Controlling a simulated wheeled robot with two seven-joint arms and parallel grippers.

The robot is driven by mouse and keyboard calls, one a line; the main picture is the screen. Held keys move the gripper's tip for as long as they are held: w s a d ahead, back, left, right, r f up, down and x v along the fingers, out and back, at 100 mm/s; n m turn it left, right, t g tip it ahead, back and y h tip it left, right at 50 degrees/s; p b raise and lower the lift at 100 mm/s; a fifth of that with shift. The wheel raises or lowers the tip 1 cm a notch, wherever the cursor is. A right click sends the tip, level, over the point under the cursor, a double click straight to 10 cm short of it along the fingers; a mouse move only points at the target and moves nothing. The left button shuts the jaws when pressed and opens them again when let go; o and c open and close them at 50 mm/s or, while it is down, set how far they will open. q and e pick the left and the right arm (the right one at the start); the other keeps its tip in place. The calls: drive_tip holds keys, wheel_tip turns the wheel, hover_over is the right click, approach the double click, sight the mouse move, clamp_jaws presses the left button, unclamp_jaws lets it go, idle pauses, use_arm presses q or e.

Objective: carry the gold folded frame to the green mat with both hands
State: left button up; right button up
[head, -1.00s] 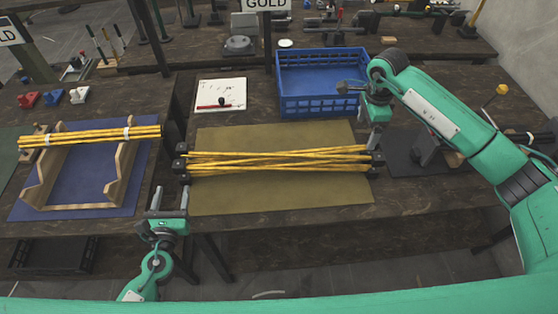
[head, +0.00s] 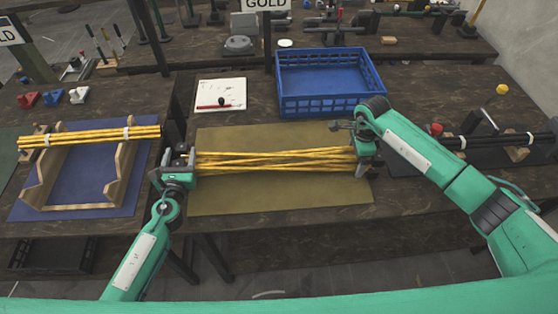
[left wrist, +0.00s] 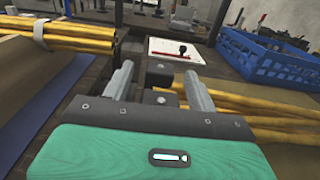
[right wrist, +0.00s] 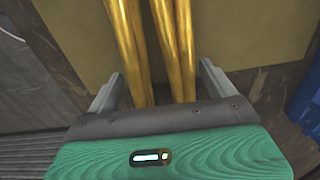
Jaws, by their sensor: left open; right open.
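The gold folded frame (head: 275,160) lies across the olive mat (head: 280,200), its long gold bars crossing at shallow angles. My left gripper (head: 178,158) is open at the frame's left end; in the left wrist view a dark end block (left wrist: 160,97) shows between its fingers. My right gripper (head: 362,150) is open over the right end; in the right wrist view gold bars (right wrist: 150,50) run between its spread fingers. My grippers hide the frame's ends in the head view. A sliver of green mat (head: 7,155) shows at the far left edge.
A bundle of gold rods (head: 90,136) rests on a wooden cradle (head: 125,180) over a blue mat (head: 85,180). A blue crate (head: 330,105) stands behind the frame, with a white sheet (head: 220,92) beside it. Dark rods (head: 500,140) lie at right.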

use_arm(q)
drive_tip(key=shift+w, duration=0.15)
use_arm(e)
drive_tip(key=shift+f, duration=0.15)
use_arm(q)
drive_tip(key=c, duration=1.1)
use_arm(e)
drive_tip(key=c, duration=1.1)
use_arm(q)
clamp_jaws()
use_arm(e)
drive_tip(key=c, duration=0.3)
clamp_jaws()
use_arm(q)
drive_tip(key=shift+r, duration=0.1)
